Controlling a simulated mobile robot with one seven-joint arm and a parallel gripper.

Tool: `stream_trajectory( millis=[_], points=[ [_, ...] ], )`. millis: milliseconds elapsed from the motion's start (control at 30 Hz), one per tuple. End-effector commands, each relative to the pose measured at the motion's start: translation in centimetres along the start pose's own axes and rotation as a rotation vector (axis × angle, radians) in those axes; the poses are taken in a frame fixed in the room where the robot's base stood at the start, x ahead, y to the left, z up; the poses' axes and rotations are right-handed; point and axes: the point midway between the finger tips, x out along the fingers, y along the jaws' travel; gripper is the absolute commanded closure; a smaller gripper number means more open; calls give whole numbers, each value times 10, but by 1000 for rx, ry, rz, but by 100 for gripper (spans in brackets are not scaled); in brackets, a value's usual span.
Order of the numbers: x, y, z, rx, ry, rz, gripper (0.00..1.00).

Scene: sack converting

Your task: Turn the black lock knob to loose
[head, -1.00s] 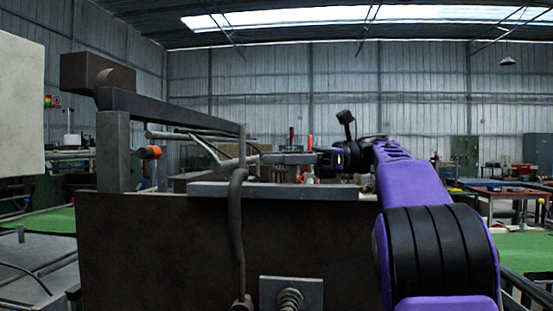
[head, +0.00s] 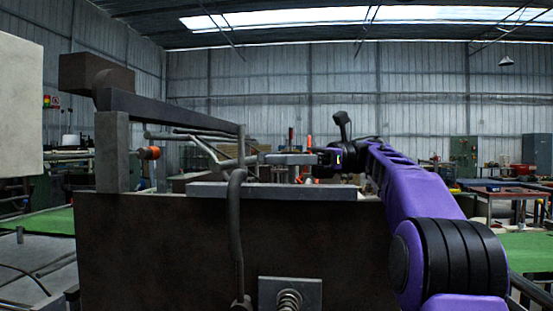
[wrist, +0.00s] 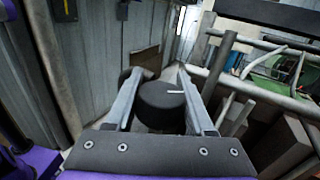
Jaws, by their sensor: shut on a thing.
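The black lock knob (wrist: 160,103) is a round black disc with a short white mark. In the wrist view it sits between the two grey fingers of my gripper (wrist: 158,82), and the mark points to the right. My gripper is shut on the knob. In the head view my gripper (head: 284,158) points left above the dark machine body (head: 160,245), with its fingers level. The knob cannot be made out clearly there.
A grey plate (head: 270,191) lies on top of the machine body below my gripper. A dark bar (head: 170,112) on a post and a bent pipe (head: 236,225) stand to the left. In the wrist view, grey pipes (wrist: 255,92) run close by on the right.

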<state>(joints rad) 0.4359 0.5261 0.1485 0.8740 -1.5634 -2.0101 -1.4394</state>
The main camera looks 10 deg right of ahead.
Motion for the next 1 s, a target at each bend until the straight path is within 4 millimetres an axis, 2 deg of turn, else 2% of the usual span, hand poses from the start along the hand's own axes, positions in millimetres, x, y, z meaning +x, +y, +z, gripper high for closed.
stream_trajectory(
  millis=[100,133,267,667,767,1000],
  points=[
    [2,0,3,-5,-3,2,100],
    [2,0,3,-5,-3,2,41],
    [2,0,2,-4,-2,1,18],
    [-4,-1,0,1,0,0,16],
    [-11,-1,0,0,-1,0,16],
    [-44,-1,1,0,-3,1,16]
  ],
)
